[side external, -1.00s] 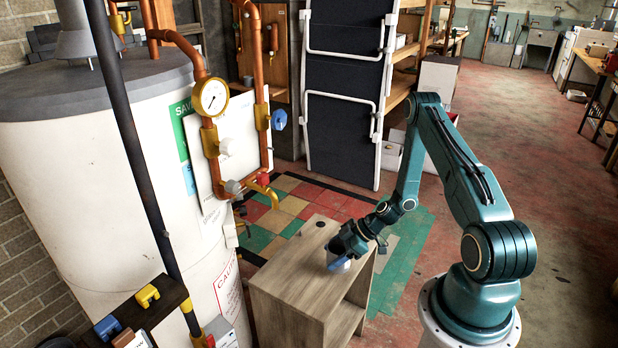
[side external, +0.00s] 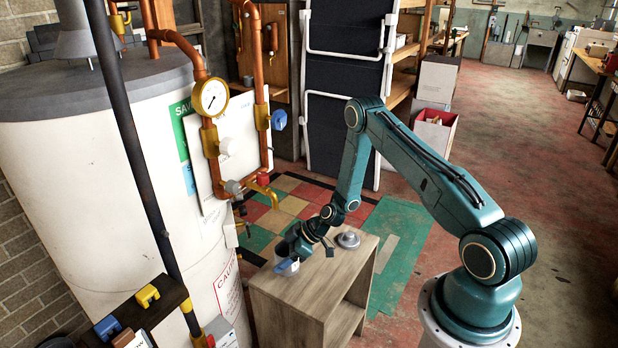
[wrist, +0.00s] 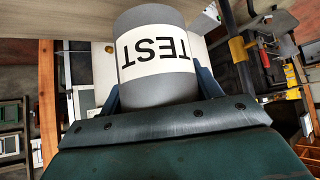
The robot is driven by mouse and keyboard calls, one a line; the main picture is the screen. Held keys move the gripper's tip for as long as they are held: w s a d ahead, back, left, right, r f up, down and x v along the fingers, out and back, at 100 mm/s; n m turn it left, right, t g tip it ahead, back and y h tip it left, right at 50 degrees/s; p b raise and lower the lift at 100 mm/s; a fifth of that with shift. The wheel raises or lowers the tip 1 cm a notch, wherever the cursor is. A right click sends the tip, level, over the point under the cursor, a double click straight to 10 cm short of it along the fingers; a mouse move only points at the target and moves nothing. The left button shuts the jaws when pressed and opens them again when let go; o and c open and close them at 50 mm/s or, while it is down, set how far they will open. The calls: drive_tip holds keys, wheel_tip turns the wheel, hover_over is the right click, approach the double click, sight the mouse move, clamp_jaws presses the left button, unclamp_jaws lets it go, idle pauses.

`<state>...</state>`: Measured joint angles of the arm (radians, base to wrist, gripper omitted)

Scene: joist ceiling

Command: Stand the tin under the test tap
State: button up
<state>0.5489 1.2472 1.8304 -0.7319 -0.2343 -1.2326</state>
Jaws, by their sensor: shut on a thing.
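A grey tin (wrist: 160,62) with a white label reading TEST fills the top middle of the wrist view, the letters upside down there. My gripper (side external: 288,264) is shut on it, one finger on each side. In the side view the tin (side external: 292,270) is small and partly covered by my gripper, at the left part of a wooden cabinet top (side external: 285,293). I cannot tell whether its base touches the wood. The brass tap (side external: 266,190) sticks out from the copper pipes, above and to the left of my gripper in the picture.
A round grey disc-like object (side external: 348,239) sits on the cabinet top, right of my gripper. A white tank (side external: 90,190) stands at the left, with a pressure gauge (side external: 210,97) and copper pipes (side external: 264,140) beside it. A black pole (side external: 130,140) crosses in front of the tank.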

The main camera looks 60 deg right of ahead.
drive_tip(key=shift+w+a, duration=0.3)
drive_tip(key=shift+w, duration=0.15)
drive_tip(key=shift+w+a, duration=0.15)
drive_tip(key=shift+w, duration=0.05)
drive_tip(key=shift+w+a+f, duration=0.15)
drive_tip(key=shift+f, duration=0.5)
drive_tip(key=shift+w+a+f, duration=0.1)
drive_tip(key=shift+w+f, duration=0.05)
drive_tip(key=shift+f, duration=0.95)
drive_tip(key=shift+f, duration=0.15)
drive_tip(key=o, duration=1.2)
drive_tip(key=shift+r, duration=0.2)
